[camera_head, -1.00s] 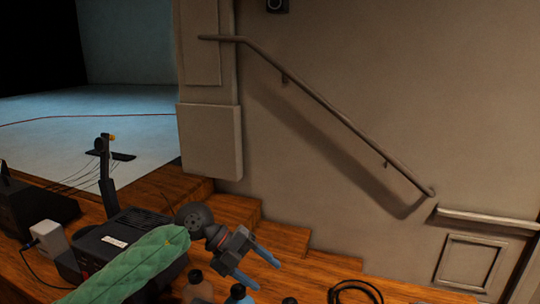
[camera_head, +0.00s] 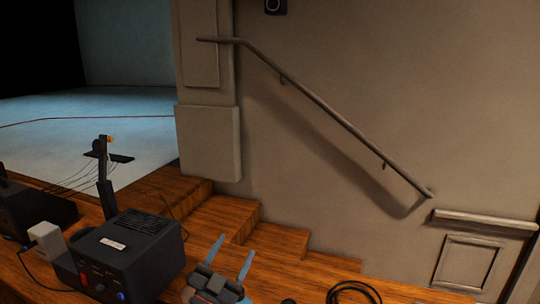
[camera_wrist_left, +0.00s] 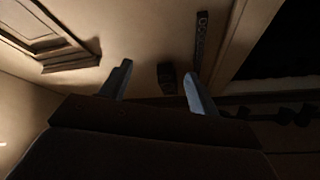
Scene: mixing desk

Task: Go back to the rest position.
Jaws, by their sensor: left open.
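My left gripper (camera_head: 230,256) is at the bottom middle of the head view, with its two blue fingers apart and pointing up. Nothing is between them. In the left wrist view the two fingers (camera_wrist_left: 157,90) also stand apart, with a wall and a dark room behind them. My right gripper does not show in either view.
A black box with knobs (camera_head: 135,250) stands on the wooden desk left of my gripper. A white box (camera_head: 47,239) and a dark device (camera_head: 38,210) are further left. A coiled black cable (camera_head: 354,292) lies at the lower right. Wooden steps (camera_head: 225,215) and a handrail (camera_head: 340,120) are behind.

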